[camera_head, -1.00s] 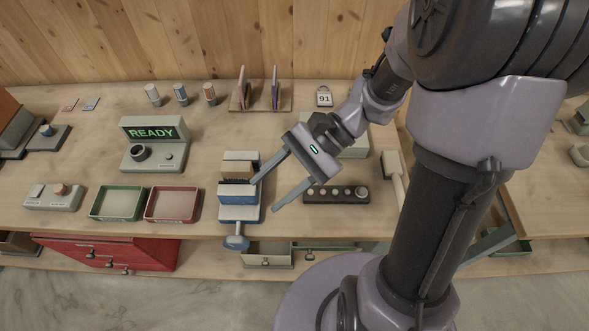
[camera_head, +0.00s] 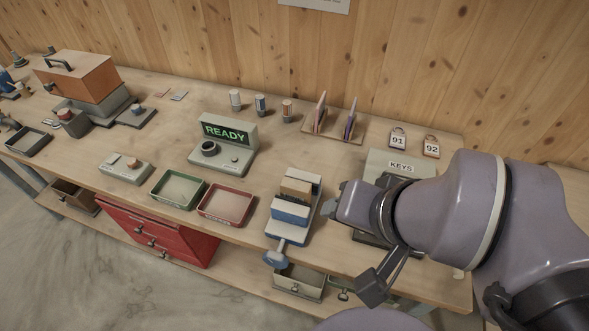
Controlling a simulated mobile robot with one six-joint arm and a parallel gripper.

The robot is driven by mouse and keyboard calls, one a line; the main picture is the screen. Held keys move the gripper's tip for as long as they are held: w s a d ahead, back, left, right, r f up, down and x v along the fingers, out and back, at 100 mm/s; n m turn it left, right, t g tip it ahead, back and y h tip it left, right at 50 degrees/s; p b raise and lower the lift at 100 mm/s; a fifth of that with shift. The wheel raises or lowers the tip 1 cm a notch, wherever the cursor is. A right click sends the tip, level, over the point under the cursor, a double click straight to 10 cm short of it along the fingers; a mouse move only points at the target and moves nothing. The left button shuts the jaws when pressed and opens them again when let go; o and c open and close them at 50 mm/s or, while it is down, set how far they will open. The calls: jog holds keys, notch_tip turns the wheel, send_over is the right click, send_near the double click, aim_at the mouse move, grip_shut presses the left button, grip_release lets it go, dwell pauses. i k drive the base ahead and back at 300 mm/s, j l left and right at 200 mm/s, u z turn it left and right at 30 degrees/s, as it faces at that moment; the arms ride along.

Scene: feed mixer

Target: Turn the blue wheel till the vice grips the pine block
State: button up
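The blue vice (camera_head: 312,215) stands on the bench near its front edge, in the middle of the head view. The tan pine block (camera_head: 295,189) sits between its far jaw and its blue-and-white front jaw (camera_head: 290,212). I cannot tell whether both jaws touch the block. The blue wheel (camera_head: 276,258) is at the vice's front end, by the bench edge. My gripper (camera_head: 336,202) is just right of the vice, apart from the wheel. Its fingers are seen poorly from this angle, so I cannot tell whether it is open.
A green tray (camera_head: 157,200) and a red tray (camera_head: 205,214) lie left of the vice. The READY device (camera_head: 238,166) stands behind them. A keys box (camera_head: 408,158) is partly behind my arm. An open drawer (camera_head: 298,292) shows below the wheel.

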aim_at(277, 260)
jog(key=u, duration=1)
